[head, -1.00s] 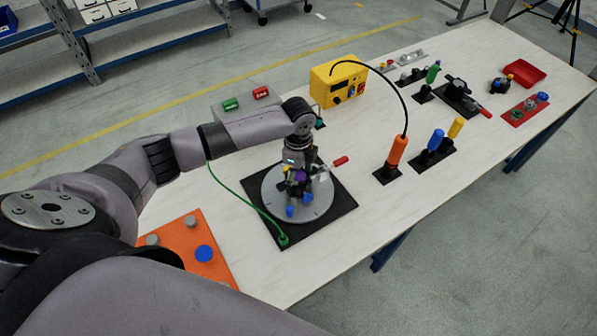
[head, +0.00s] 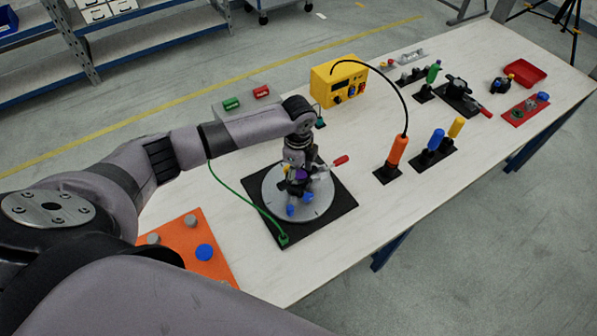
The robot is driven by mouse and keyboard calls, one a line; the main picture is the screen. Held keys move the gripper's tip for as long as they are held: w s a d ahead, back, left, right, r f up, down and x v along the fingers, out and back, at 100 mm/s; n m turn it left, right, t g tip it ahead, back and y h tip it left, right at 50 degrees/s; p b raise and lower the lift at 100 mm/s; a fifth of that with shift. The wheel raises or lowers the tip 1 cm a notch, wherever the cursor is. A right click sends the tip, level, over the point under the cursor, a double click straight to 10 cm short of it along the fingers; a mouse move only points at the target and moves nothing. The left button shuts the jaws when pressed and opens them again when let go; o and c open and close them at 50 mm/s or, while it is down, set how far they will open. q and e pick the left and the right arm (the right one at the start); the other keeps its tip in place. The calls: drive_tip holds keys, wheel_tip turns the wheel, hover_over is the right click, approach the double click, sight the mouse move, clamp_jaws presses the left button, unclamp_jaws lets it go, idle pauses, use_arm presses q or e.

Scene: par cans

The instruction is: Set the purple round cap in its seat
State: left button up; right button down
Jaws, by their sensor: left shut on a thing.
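My left gripper (head: 298,182) points down over the grey round plate (head: 326,203) on the black square base (head: 342,184). It is shut on a small purple cap (head: 301,174), which shows only in part between the dark fingers. The cap is just above or at the fittings on the plate; I cannot tell whether it touches them. Its seat is hidden by the gripper. Blue parts (head: 291,209) stand on the plate in front of the gripper. My right gripper is not in view.
A red-handled part (head: 340,160) sticks out right of the gripper. A green cable (head: 240,190) runs to the base's front corner. An orange board (head: 213,268) lies at the near left. An orange-handled tool (head: 397,149) and a yellow box (head: 338,82) stand beyond.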

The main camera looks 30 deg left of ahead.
use_arm(q)
drive_tip(key=shift+a+f, duration=0.1)
drive_tip(key=o, duration=0.7)
drive_tip(key=shift+w+f, duration=0.1)
drive_tip(key=shift+w, duration=0.05)
drive_tip(key=shift+o, duration=1.2)
drive_tip(key=shift+r, duration=0.2)
wheel_tip(320, 180, up, 12)
drive_tip(key=shift+f, duration=0.1)
